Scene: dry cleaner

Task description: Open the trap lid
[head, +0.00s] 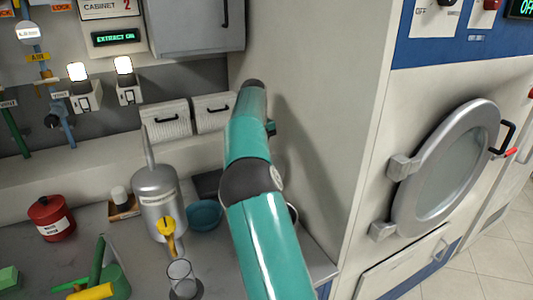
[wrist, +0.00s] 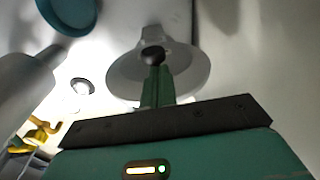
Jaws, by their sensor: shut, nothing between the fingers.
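In the wrist view, a grey round flared piece (wrist: 122,77) with a dark knob (wrist: 152,57) sits ahead of my gripper; it looks like the trap lid, but no label shows. My gripper's green fingers (wrist: 157,84) are together and empty. Their tips overlap the knob in the picture, and I cannot tell whether they touch it. In the head view my teal arm reaches to the back right corner of the counter and hides my gripper. Only a pale curved rim (head: 293,212) shows there, beside the arm.
A silver can (head: 155,195) with a yellow tap and a teal bowl (head: 204,216) stand left of my arm. A glass beaker (head: 181,276) and a red can (head: 51,217) are on the counter. The white wall (head: 345,130) is close on the right, beside a machine's round door (head: 450,170).

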